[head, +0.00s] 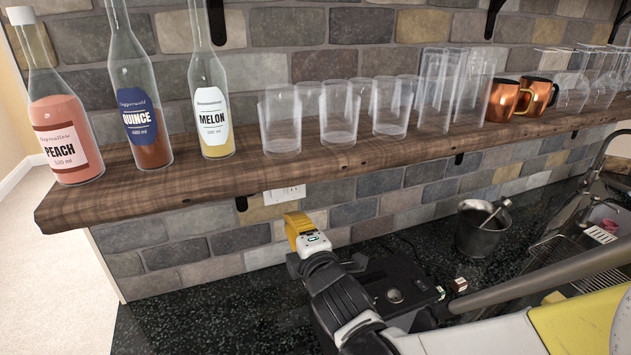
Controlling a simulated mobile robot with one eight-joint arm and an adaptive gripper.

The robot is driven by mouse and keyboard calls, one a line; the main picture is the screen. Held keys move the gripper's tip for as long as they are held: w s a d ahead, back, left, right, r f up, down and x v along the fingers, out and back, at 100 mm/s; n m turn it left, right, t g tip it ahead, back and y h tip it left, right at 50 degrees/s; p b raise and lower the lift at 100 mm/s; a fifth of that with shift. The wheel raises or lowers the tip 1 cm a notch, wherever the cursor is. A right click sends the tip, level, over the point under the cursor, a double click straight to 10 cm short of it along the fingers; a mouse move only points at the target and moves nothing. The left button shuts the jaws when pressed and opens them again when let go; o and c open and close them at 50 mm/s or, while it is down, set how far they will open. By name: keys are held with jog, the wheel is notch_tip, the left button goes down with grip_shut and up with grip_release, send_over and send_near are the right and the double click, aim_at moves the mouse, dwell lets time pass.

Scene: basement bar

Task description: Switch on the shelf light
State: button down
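A white wall plate (284,194) is on the stone-tiled wall just under the wooden shelf (190,185). It looks like a switch or socket plate; its details are too small to read. No lit lamp shows under the shelf. My gripper (298,228) is in front of the wall, just below and slightly right of the plate in the picture. A yellow part and a white part with a small green mark show at its end. Its fingers cannot be made out, and whether it touches the wall is unclear.
Bottles (137,110), clear glasses (340,112) and copper mugs (505,100) stand along the shelf above my gripper. A metal bucket (480,230) stands on the dark counter (180,322), near the sink at right. Black brackets (241,203) sit under the shelf. The counter's left part is clear.

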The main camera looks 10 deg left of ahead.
jog(key=b+x, duration=0.2)
jog(key=x, duration=1.1)
jog(key=shift+w, duration=0.4)
jog(key=shift+w+a, duration=0.1)
jog(key=shift+w+a+b, duration=0.15)
jog(key=shift+w+b, duration=0.05)
jog(key=shift+b, duration=0.15)
jog(key=shift+f, duration=0.1)
jog(key=shift+s+d+f, duration=0.25)
jog(key=shift+s, duration=0.1)
send_near(275, 196)
jog(key=s, duration=0.1)
jog(key=s+d+f, duration=0.2)
jog(key=s, duration=0.1)
jog(key=shift+d+f+p, duration=0.1)
jog(key=shift+d+p, duration=0.1)
jog(key=shift+p, duration=0.15)
